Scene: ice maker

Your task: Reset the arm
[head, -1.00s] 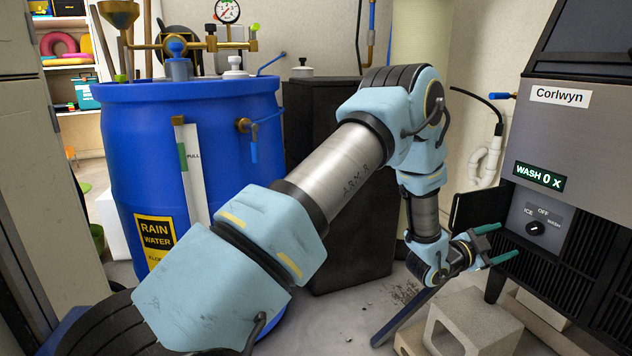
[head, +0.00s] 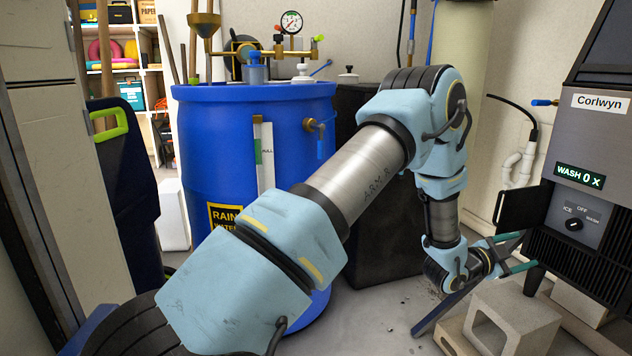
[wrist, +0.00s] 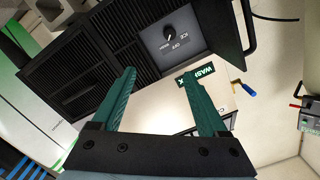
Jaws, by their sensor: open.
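My gripper (head: 530,249) is open and empty at the right of the head view, with two green fingers pointing right toward the ice maker. In the wrist view my gripper (wrist: 157,75) shows both fingers spread apart with nothing between them. The grey ice maker (head: 601,145), labelled Corlwyn, stands at the right edge. Its lit display (head: 580,176) reads "WASH 0 X". Its dial (head: 574,224) sits below the display, up and right of the fingertips, and the dial also shows in the wrist view (wrist: 169,34). My arm is stretched out and bent across the head view.
A blue rain-water barrel (head: 215,130) with brass fittings stands behind my arm. A black cabinet (head: 380,255) is beside it. Concrete blocks (head: 510,318) lie on the floor below my gripper. A dark bin (head: 125,175) stands at left. Some grey floor (head: 375,320) is clear.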

